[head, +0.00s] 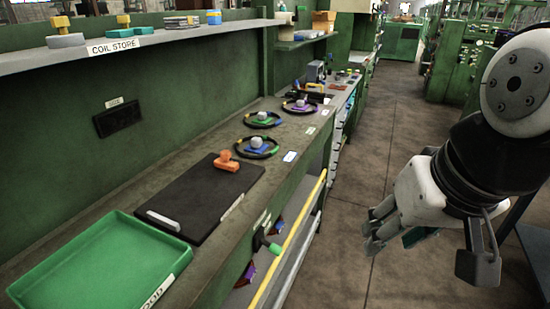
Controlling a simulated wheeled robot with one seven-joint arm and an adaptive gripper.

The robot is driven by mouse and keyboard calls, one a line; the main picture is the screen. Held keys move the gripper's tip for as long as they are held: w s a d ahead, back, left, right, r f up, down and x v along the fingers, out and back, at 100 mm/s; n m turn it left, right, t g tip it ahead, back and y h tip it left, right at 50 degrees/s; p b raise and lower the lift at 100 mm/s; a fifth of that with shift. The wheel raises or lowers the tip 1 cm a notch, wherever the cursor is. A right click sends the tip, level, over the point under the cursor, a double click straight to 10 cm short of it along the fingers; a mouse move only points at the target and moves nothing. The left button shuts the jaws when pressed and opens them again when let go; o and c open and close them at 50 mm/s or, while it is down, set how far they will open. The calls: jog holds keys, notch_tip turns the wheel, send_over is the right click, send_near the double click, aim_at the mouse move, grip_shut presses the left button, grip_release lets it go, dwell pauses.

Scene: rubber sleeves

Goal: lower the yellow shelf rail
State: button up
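The yellow shelf rail (292,243) is a long thin bar along the front of the green bench, below its top edge. It runs from the lower middle of the head view up and away to the right. Behind and below it is an open shelf space with several items, among them a dark tool with a green end (266,242). My gripper (372,230) hangs over the aisle floor, to the right of the rail and apart from it.
A coil store shelf (190,34) runs above. The brown aisle floor (375,120) is clear; green machines (465,55) stand at the far right.

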jog(key=w+a+f+m+g+y+b, duration=0.1)
jog(key=w+a+f+m+y+b, duration=0.2)
jog(key=w+f+m, duration=0.5)
jog(key=w+a+f+m+y+b, duration=0.1)
jog(key=w+f+m+y+b, duration=0.35)
jog(key=w+f, duration=0.65)
jog(key=w+a+f+m+g+y+b, duration=0.1)
jog(key=w+a+f+m+y+b, duration=0.1)
jog(key=w+f+m+b, duration=0.75)
jog(key=m+t+b, duration=1.1)
jog(key=m, duration=1.1)
send_near(297, 222)
jog(key=x, duration=0.7)
jog(key=f+x, duration=0.1)
jog(key=x, duration=0.2)
jog(key=shift+w+d+f, duration=0.1)
jog(key=shift+w+d, duration=0.1)
jog(key=shift+w, duration=0.3)
grip_shut()
jog(key=shift+g, duration=0.3)
